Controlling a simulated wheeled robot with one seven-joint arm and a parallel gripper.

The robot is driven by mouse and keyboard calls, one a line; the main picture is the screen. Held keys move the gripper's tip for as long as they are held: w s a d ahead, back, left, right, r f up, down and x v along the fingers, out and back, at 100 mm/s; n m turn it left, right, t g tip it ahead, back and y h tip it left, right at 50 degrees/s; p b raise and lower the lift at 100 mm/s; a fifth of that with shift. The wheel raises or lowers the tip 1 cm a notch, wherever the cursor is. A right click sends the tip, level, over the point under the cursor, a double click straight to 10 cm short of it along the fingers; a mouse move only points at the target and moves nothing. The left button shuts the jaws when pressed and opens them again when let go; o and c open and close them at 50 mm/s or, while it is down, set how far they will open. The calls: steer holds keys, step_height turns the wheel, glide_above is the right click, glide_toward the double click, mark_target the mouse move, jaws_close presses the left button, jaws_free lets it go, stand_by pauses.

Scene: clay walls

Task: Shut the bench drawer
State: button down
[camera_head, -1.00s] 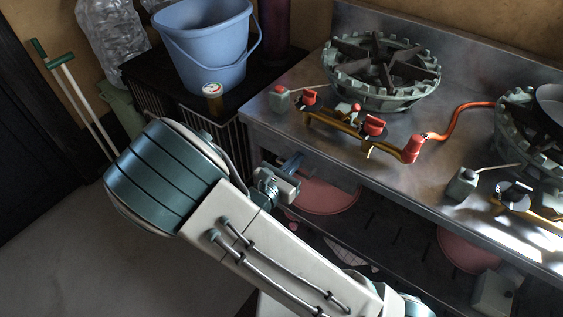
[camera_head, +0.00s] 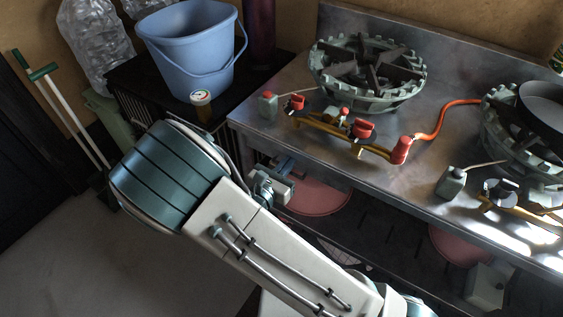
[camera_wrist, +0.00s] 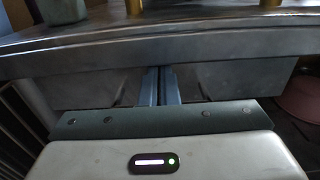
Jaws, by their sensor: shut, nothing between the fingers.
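In the wrist view, a plain grey metal panel (camera_wrist: 230,84), which looks like the bench drawer's front, lies just below the bench top's edge. How far it stands open cannot be told. My gripper (camera_wrist: 160,72) is shut and empty, its two blue fingers side by side and pointing at the middle of the panel. Whether the fingertips touch it is unclear. In the head view, my gripper (camera_head: 287,164) is at the bench's left front, below the top's edge. My arm hides much of that area, and the drawer is not clearly seen there.
The steel bench (camera_head: 290,80) carries burners, an orange hose (camera_head: 440,120) and a pan (camera_head: 545,105). A blue bucket (camera_head: 190,50) and a small jar (camera_head: 202,105) stand on a dark cabinet (camera_head: 125,75) at left. Red round items (camera_head: 318,196) lie on the lower shelf. Floor at lower left is clear.

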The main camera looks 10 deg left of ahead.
steer(key=p+v, duration=0.1)
steer(key=v, duration=1.3)
steer(key=shift+p, duration=0.3)
steer(key=d+r+m+g+h+p, duration=0.1)
steer(key=d+r+m+g+p, duration=0.3)
steer(key=d+r+m+g, duration=0.5)
steer(key=d+r+m+g+h+p, duration=0.1)
steer(key=d+r+m+g+p, duration=0.3)
steer(key=d+r+m+g, duration=0.5)
steer(key=s+d+r+m+t+y+p, duration=0.2)
steer(key=d+r+m+y+p, duration=0.1)
steer(key=r+m+y+p, duration=0.1)
steer(key=s+d+r+m+t+y+p, duration=0.2)
steer(key=s+d+r+m+y+p, duration=0.1)
steer(key=r+m, duration=0.6)
steer(key=d+r+y+p, duration=0.1)
steer(key=y, duration=0.1)
steer(key=shift+d+r+t+y, duration=0.25)
steer(key=shift+t+y, duration=0.05)
steer(key=shift+y, duration=0.1)
steer(key=shift+w, duration=0.1)
